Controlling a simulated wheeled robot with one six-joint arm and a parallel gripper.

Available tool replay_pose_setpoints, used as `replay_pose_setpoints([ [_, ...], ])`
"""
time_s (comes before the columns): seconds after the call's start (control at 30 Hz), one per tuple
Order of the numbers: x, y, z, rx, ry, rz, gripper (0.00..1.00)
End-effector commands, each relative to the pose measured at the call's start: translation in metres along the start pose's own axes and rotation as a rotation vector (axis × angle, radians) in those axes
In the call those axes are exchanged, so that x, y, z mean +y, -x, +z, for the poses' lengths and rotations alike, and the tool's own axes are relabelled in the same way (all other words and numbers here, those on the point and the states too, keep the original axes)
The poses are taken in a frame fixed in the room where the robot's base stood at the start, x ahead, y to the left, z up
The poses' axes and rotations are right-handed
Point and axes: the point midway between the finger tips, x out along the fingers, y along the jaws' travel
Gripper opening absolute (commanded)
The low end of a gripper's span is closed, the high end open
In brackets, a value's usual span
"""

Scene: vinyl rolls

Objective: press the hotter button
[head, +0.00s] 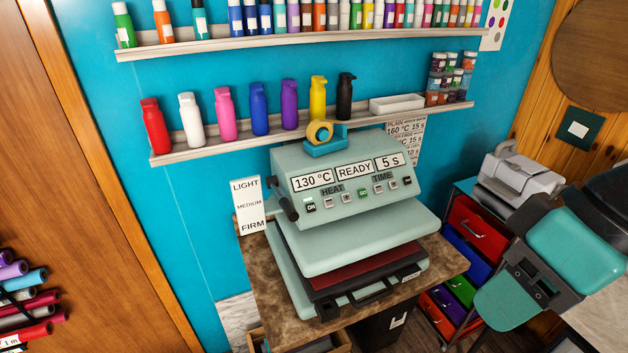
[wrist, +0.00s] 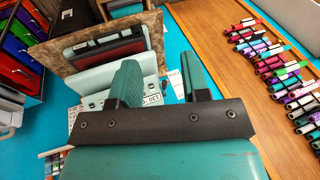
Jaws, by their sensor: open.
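The pale green heat press (head: 345,165) stands on a brown marbled stand, its displays reading 130 °C, READY and 5 s. Below them, under HEAT, are a minus button (head: 328,202) and a plus button (head: 347,197); the plus is the hotter one. A GO button (head: 363,192) and two TIME buttons (head: 385,186) sit to their right. In the wrist view my gripper (wrist: 158,66) is open and empty, its two teal fingers apart. The press (wrist: 95,82) shows upside down beyond them, its buttons mostly hidden by my gripper. In the head view my arm is at the right, away from the press.
A shelf of bottles (head: 260,115) runs above. Coloured drawers (head: 470,225) stand to the right. Vinyl rolls (wrist: 280,75) lie at the right in the wrist view.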

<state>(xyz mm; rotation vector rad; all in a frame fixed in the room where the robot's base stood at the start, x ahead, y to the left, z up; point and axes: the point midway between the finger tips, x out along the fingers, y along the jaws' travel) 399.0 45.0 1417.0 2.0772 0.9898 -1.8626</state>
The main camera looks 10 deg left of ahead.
Motion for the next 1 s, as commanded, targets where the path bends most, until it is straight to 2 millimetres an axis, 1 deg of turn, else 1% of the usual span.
replay_pose_setpoints([
  [0.2, -0.0001, 0.0003, 0.0000, 0.000, 0.000, 0.000, 0.43],
  [0.23, -0.0001, 0.0003, -0.0001, 0.000, 0.000, 0.000, 0.40],
  [0.27, -0.0001, 0.0003, 0.0000, 0.000, 0.000, 0.000, 0.33],
  [0.3, -0.0001, 0.0002, -0.0001, 0.000, 0.000, 0.000, 0.24],
  [0.37, -0.0001, 0.0002, -0.0001, 0.000, 0.000, 0.000, 0.10],
  [0.4, -0.0001, 0.0002, -0.0001, 0.000, 0.000, 0.000, 0.01],
  [0.43, -0.0001, 0.0002, -0.0001, 0.000, 0.000, 0.000, 0.00],
  [1.0, -0.0001, 0.0002, 0.0000, 0.000, 0.000, 0.000, 0.00],
])
